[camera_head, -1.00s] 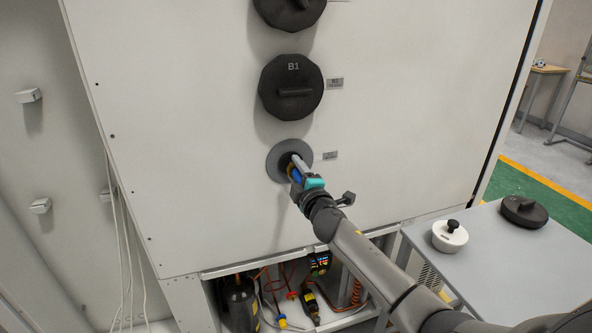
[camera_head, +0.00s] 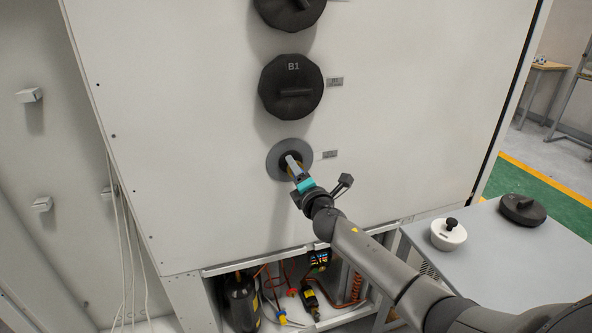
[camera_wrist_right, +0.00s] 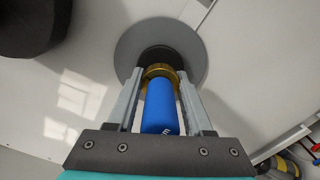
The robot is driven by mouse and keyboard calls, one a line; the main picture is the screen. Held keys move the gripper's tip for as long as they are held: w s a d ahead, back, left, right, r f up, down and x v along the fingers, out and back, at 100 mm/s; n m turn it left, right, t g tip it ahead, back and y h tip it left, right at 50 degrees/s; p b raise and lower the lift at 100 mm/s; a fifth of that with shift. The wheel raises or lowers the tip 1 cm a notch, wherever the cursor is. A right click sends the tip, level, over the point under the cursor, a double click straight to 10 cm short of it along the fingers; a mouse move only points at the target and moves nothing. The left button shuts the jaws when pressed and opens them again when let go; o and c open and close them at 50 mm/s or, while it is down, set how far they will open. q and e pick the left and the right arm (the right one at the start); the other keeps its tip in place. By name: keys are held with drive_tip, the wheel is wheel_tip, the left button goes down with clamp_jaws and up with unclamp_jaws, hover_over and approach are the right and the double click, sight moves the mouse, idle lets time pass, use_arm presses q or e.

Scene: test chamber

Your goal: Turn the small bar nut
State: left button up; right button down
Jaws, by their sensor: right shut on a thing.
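The small bar nut is probably the brass-coloured ring (camera_wrist_right: 162,72) at the end of a blue cylinder (camera_wrist_right: 160,105), seen in the right wrist view. It sits against the dark centre of a round grey port (camera_head: 275,163) low on the white panel. My right gripper (camera_head: 291,163) reaches to this port, and in the right wrist view its two fingers (camera_wrist_right: 160,84) stand on either side of the ring and cylinder, shut on it. The fingers hide part of the ring's sides. My left gripper is not in view.
A black knob cover marked B1 (camera_head: 291,88) is above the port, with another black cover (camera_head: 290,10) higher up. A grey table (camera_head: 490,262) at right holds a white lidded pot (camera_head: 448,236) and a black lid (camera_head: 523,210). An open compartment (camera_head: 290,290) with cables and tools is below.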

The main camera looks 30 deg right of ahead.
idle(0.4)
drive_tip(key=shift+c, duration=1.4)
unclamp_jaws()
drive_tip(key=v, duration=1.5)
drive_tip(key=shift+s+a, duration=0.1)
drive_tip(key=shift+s, duration=0.05)
